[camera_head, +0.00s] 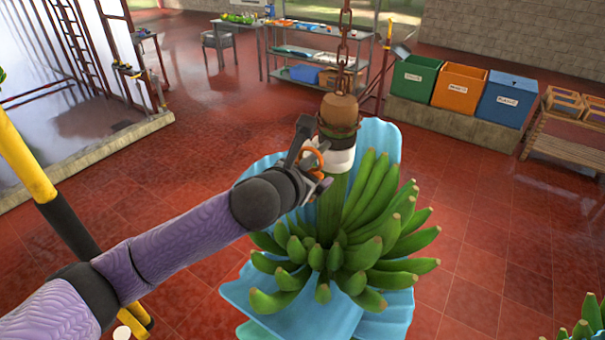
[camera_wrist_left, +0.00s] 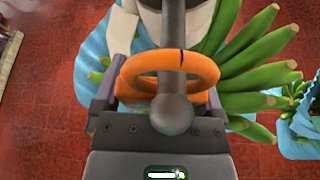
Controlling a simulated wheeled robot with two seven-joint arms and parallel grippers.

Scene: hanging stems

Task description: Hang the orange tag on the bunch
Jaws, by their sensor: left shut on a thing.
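The orange tag (camera_head: 312,155) is a ring-shaped band at the upper left of the bunch. In the left wrist view the tag (camera_wrist_left: 203,70) shows as a thick orange loop with a narrow dark split at its far side. My left gripper (camera_head: 318,178) is shut on the tag, its fingers (camera_wrist_left: 160,95) at either side of the loop. The green banana bunch (camera_head: 375,225) hangs upright by its stem, with a white band (camera_head: 342,158) near the top. The tag is close beside the stem; I cannot tell whether it touches. My right gripper is out of view.
A chain (camera_head: 343,45) and brown block (camera_head: 339,112) are above the bunch. Blue sheeting (camera_head: 375,140) surrounds it. Another bunch (camera_head: 585,322) is at the lower right. A yellow post (camera_head: 25,165) is at the left. Green, orange and blue bins (camera_head: 460,85) stand behind.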

